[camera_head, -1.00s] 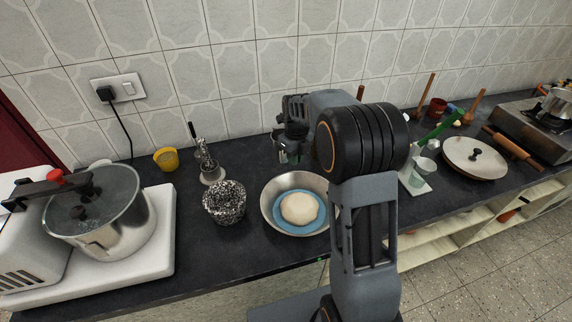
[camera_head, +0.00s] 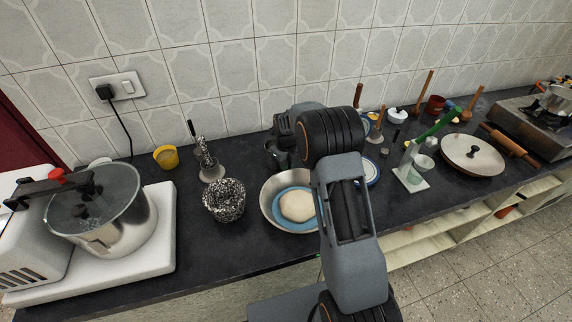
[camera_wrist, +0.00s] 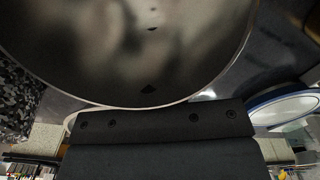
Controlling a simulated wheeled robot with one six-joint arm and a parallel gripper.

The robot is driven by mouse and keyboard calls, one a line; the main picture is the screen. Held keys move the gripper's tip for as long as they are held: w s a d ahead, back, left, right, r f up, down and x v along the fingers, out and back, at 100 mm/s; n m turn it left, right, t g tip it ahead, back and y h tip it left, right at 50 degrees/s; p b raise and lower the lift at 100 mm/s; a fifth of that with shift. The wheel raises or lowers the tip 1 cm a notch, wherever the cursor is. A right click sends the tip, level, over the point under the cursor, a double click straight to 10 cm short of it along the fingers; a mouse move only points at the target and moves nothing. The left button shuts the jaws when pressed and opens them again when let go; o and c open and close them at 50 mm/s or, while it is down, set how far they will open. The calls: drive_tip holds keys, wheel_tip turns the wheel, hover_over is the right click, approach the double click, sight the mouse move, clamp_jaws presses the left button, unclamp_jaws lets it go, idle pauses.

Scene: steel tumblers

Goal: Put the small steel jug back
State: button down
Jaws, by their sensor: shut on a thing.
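The small steel jug fills the top of the wrist view (camera_wrist: 130,50) as a large, blurred round steel surface close to the camera. My gripper (camera_head: 278,150) is shut on it at the back of the counter, behind the steel bowl; its dark bar (camera_wrist: 160,128) lies against the jug's lower edge in the wrist view. In the head view the jug is mostly hidden by my gripper and arm. I cannot tell whether its base touches the counter.
In front is a steel bowl (camera_head: 267,207) with dough (camera_head: 297,206) on a blue plate. A speckled bowl (camera_head: 224,201), a steel tool on a stand (camera_head: 209,168) and a yellow cup (camera_head: 166,158) stand left. A blue-rimmed plate (camera_head: 371,170) lies right. Dark counter shows between speckled bowl and wall.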

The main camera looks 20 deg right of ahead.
drive_tip(key=c, duration=1.6)
unclamp_jaws()
drive_tip(key=shift+f, duration=0.1)
drive_tip(key=shift+c, duration=0.2)
drive_tip(key=o, duration=0.5)
drive_tip(key=shift+c, duration=0.2)
